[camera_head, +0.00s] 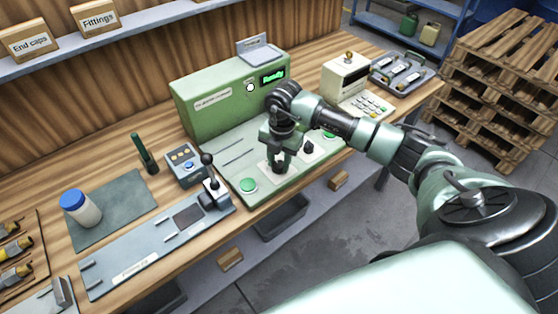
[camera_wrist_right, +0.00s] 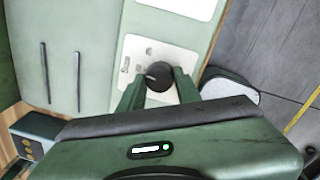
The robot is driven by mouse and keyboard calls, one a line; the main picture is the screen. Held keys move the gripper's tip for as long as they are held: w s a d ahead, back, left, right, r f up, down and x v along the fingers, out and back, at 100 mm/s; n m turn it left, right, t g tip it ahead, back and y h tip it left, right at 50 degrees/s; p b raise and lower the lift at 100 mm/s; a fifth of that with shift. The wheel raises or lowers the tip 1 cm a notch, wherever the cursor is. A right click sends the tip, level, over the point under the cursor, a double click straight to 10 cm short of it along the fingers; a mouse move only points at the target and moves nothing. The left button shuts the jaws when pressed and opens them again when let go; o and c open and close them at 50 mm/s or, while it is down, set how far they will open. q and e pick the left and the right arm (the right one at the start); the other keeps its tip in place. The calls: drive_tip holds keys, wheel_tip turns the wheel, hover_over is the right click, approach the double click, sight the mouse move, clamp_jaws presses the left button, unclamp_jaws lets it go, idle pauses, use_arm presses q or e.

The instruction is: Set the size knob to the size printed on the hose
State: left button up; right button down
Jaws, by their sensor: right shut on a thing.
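A green crimping-type machine (camera_head: 190,98) with a lit green display (camera_head: 273,76) stands at the back of the bench. My right gripper (camera_head: 277,168) points down over the light panel on its front deck. In the right wrist view the gripper (camera_wrist_right: 158,88) has its fingers on both sides of a round black knob (camera_wrist_right: 159,71) and is shut on it. Small marks on the white plate (camera_wrist_right: 133,53) around the knob are too small to read. A second black knob (camera_head: 308,147) sits to the right of the gripper. I cannot make out a hose with a printed size. My left gripper is not in view.
A lever unit (camera_head: 212,186), a blue-capped jar (camera_head: 80,208) and a dark green upright tool (camera_head: 145,154) stand left. A keypad device (camera_head: 348,84) and grey tray (camera_head: 402,74) stand right.

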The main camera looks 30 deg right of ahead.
sight(279, 166)
drive_tip(key=m, duration=0.4)
drive_tip(key=shift+r+m, duration=0.1)
drive_tip(key=shift+m, duration=0.2)
drive_tip(key=shift+w+m+p, duration=0.1)
drive_tip(key=shift+m+p, duration=0.3)
drive_tip(key=shift+m, duration=1.5)
drive_tip(key=c, duration=1)
unclamp_jaws()
drive_tip(key=shift+a, duration=0.1)
drive_tip(key=r, duration=0.2)
drive_tip(key=r+b, duration=0.1)
drive_tip(key=r, duration=0.2)
drive_tip(key=r+b, duration=0.1)
drive_tip(key=r, duration=0.1)
drive_tip(key=shift+s+r, duration=0.25)
drive_tip(key=shift+r, duration=0.15)
